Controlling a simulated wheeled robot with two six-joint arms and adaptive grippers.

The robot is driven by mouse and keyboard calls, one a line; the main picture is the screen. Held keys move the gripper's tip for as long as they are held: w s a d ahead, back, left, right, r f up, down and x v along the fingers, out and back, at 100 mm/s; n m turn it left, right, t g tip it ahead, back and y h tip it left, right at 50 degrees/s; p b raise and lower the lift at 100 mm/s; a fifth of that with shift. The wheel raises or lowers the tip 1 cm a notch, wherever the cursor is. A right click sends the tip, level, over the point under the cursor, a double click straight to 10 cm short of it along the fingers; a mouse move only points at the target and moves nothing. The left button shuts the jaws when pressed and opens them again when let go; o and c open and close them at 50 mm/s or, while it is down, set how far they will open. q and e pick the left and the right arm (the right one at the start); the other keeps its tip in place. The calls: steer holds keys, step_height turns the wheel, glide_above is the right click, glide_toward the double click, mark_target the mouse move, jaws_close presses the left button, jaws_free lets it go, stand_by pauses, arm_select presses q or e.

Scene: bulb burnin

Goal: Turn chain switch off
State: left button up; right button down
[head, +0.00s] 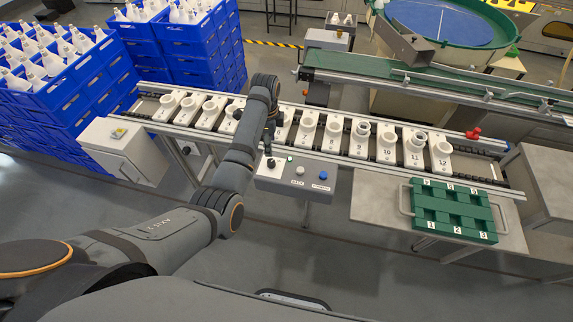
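The grey control box (306,184) stands in front of the conveyor, just right of the picture's middle-left. Its sloped top carries a black knob (271,163) at the left, a small green button or lamp (290,159), a white button (299,171) and a blue button (323,175). The knob's setting is too small to read. My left arm comes in from the lower left, and my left gripper (268,146) points down just above the black knob. Whether it touches the knob, and whether its fingers are open or shut, I cannot tell. My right gripper is out of view.
Behind the box runs a chain conveyor (480,152) with numbered white holders (386,148). A green tray (454,210) sits on a table at the right. Blue crates (60,105) with white bulbs stand at the left, near a grey cabinet (125,152).

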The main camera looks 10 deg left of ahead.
mark_target(271, 161)
arm_select(q)
step_height(271, 161, down, 10)
steer(key=shift+w+a+f, duration=0.1)
steer(key=shift+w+f, duration=0.05)
steer(key=shift+f, duration=0.05)
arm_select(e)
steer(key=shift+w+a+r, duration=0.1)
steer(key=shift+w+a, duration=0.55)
arm_select(q)
jaws_close()
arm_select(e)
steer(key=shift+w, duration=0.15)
